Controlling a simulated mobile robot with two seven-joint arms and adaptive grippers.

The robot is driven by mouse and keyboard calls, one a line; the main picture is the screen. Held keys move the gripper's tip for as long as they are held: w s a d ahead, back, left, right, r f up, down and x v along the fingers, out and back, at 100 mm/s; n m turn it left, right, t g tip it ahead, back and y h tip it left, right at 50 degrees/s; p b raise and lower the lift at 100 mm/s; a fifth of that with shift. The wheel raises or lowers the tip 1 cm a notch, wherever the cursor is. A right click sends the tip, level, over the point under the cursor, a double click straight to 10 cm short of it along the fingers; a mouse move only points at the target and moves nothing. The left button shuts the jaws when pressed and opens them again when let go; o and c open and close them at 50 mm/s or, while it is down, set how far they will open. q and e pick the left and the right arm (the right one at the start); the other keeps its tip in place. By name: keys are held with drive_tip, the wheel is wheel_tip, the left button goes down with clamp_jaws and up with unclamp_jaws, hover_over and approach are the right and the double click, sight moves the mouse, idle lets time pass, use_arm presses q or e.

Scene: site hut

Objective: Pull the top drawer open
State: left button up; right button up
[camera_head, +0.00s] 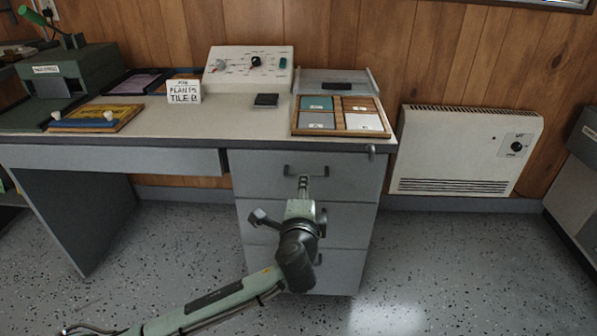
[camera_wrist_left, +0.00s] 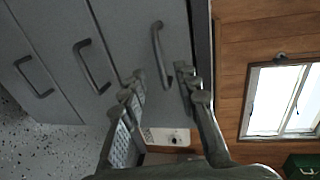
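The top drawer (camera_head: 258,176) is the upper of three grey drawers in the desk's right pedestal, and its front looks flush and closed. Its dark bar handle (camera_head: 307,168) also shows in the left wrist view (camera_wrist_left: 158,50). My left gripper (camera_head: 303,182) is in front of the top drawer, just below the handle in the head view. In the left wrist view its fingers (camera_wrist_left: 160,82) are apart, with the handle in the gap between them. I cannot tell whether they touch it. My right gripper is out of view.
The desk top (camera_head: 225,117) holds a tile tray (camera_head: 293,128), a sign (camera_head: 184,92) and a control panel (camera_head: 249,70). Two lower drawers (camera_head: 343,222) sit below. A wall heater (camera_head: 464,150) stands to the right. The floor in front is clear apart from my arm.

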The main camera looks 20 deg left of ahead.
use_arm(q)
drive_tip(key=x, duration=0.7)
drive_tip(key=shift+w+a, duration=0.1)
drive_tip(key=shift+w, duration=0.05)
clamp_jaws()
idle(0.3)
